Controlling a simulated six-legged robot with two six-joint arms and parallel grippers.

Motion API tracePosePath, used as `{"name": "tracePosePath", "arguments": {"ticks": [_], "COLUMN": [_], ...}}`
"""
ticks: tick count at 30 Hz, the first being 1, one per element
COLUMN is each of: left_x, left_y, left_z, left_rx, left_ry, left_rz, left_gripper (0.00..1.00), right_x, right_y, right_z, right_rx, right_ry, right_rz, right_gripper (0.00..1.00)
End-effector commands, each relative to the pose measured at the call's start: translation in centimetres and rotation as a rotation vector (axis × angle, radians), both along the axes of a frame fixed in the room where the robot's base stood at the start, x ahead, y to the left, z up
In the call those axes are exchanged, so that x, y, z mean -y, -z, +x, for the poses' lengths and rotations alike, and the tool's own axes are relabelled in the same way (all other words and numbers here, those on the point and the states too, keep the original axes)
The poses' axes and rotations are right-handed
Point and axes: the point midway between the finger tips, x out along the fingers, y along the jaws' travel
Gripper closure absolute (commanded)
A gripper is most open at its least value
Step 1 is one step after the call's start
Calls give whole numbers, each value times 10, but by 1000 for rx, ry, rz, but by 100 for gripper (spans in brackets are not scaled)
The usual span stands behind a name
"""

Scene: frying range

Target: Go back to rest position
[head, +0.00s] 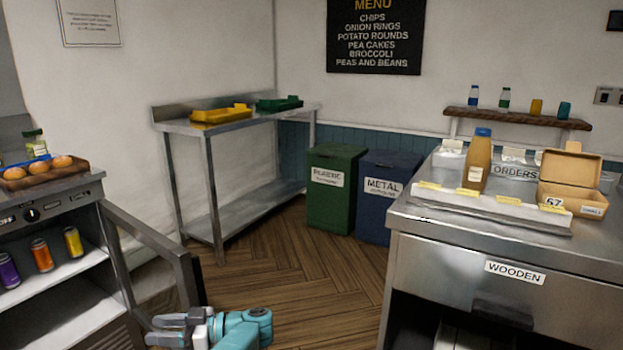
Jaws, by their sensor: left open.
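My left gripper (172,331) shows at the bottom left of the head view, with grey fingers and a teal body. Its fingers are apart and nothing shows between them. It is low, over the wooden floor, close to the dark metal frame beside the left counter. My right gripper is not in view.
The left counter (75,188) holds a wooden tray with round brown items; cans stand on its shelf. A steel table (178,126) bears yellow and green trays. Green (333,205) and blue (374,215) bins stand behind. The right counter (430,257) holds an open box (571,170). The middle floor (300,275) is clear.

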Motion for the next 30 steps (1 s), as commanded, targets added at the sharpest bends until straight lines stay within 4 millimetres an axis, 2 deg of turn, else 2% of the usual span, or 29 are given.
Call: {"name": "tracePosePath", "arguments": {"ticks": [7,11,14,17,20,21,23,24,27,30], "left_x": [-37,-51,-51,-33,4,23,51,69,113,146], "left_y": [11,32,67,119,178,200,228,243,270,284], "left_z": [9,20,27,20,-10,-29,-61,-85,-146,-203], "left_rx": [-137,-213,-285,-361,-436,-465,-507,-535,-607,-672], "left_ry": [145,326,555,823,1083,1175,1286,1347,1452,1504], "left_rz": [82,107,76,-37,-240,-341,-494,-599,-851,-1067], "left_gripper": [57,57,57,57,57,57,57,57,57,57], "right_x": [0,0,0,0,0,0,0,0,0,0], "right_y": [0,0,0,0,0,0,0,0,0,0], "right_z": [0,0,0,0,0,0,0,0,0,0], "right_rx": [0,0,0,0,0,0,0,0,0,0], "right_ry": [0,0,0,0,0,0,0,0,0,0], "right_rz": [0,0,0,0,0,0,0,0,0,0], "right_gripper": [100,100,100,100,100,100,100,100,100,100]}}
